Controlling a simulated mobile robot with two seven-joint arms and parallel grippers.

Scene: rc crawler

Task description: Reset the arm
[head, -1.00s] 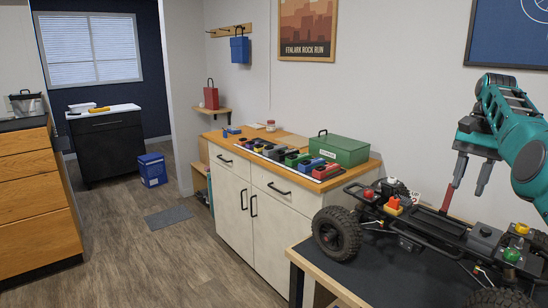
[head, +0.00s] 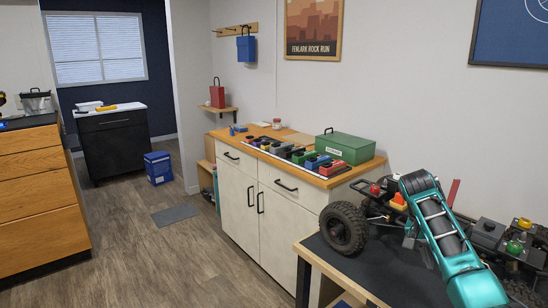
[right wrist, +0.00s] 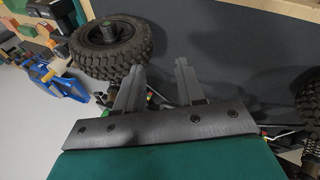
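My right arm (head: 440,235) comes in from the lower right of the head view and lies over the rc crawler (head: 490,235), hiding its middle. The crawler stands on a dark mat (head: 350,270) on the wood-edged bench, its big black tyre (head: 344,228) toward the left. My right gripper is mostly hidden behind the arm in the head view. In the right wrist view my right gripper (right wrist: 158,72) shows two grey fingers apart with nothing held between them. They point over the mat, close to a tyre (right wrist: 110,45). My left gripper is out of view.
A counter (head: 300,150) behind the bench holds a row of coloured blocks and a green box (head: 346,149). A red upright piece (head: 453,193) rises from the crawler beside my arm. Open floor (head: 180,265) lies to the left.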

